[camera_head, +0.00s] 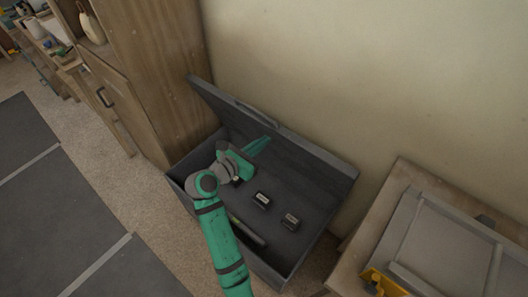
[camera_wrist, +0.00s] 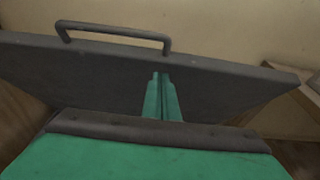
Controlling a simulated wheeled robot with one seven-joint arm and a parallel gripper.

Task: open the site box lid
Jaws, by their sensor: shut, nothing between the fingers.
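The site box (camera_head: 262,258) is a dark grey chest on the floor against the wall. Its lid (camera_head: 310,152) stands raised and tilted back toward the wall, so the inside shows. The lid's bar handle (camera_head: 256,115) is on its upper edge. In the wrist view the lid (camera_wrist: 100,80) spans the picture, with the handle (camera_wrist: 113,32) at its top left. My gripper (camera_head: 264,141) is shut and empty, its green fingers pointing at the lid's inner face. The fingers (camera_wrist: 162,84) also show in the wrist view, in front of the lid; I cannot tell whether they touch it.
Two small dark items, one (camera_head: 261,200) left of the other (camera_head: 290,221), lie inside the box. A wooden cabinet (camera_head: 155,80) stands close on the left. A wooden table (camera_head: 400,180) with a grey panel is on the right. Floor is free at the lower left.

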